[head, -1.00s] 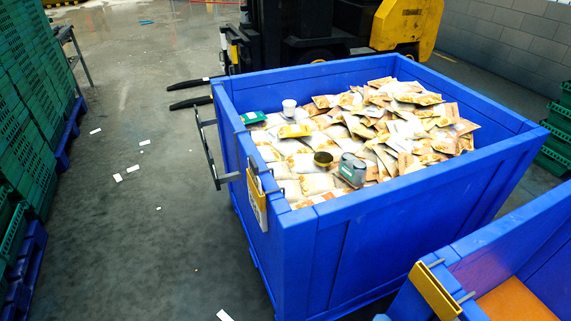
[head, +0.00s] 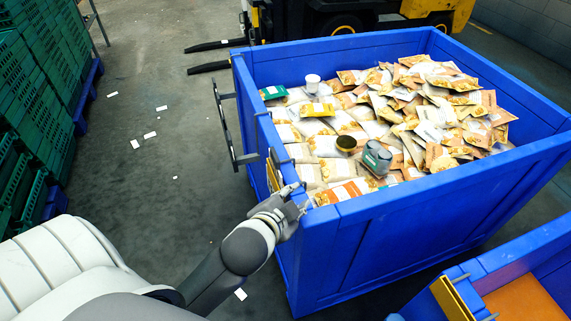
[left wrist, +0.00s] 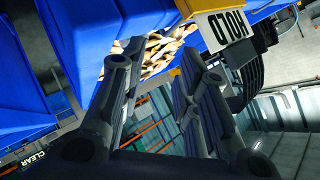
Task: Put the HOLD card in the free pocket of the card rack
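The HOLD card (left wrist: 226,27) is white with dark letters and appears upside down in the left wrist view. It sits in a yellow holder (left wrist: 190,72) on the blue bin's outside. In the head view the holder (head: 272,176) is partly hidden behind my left gripper (head: 292,204), which is at the bin's near left corner. In the left wrist view my left gripper (left wrist: 160,68) is open, with its fingers apart and nothing held. The card is beyond the fingertips, towards the right finger. A dark frame (head: 228,125) hangs on the bin's left side; I cannot tell whether it is the card rack.
The blue bin (head: 420,205) is full of food pouches, with a dark round tin (head: 346,143), a white cup (head: 312,82) and a grey-green item (head: 377,157) on top. A second blue bin with a yellow holder (head: 452,298) stands at lower right. Green crates (head: 40,90) stand left.

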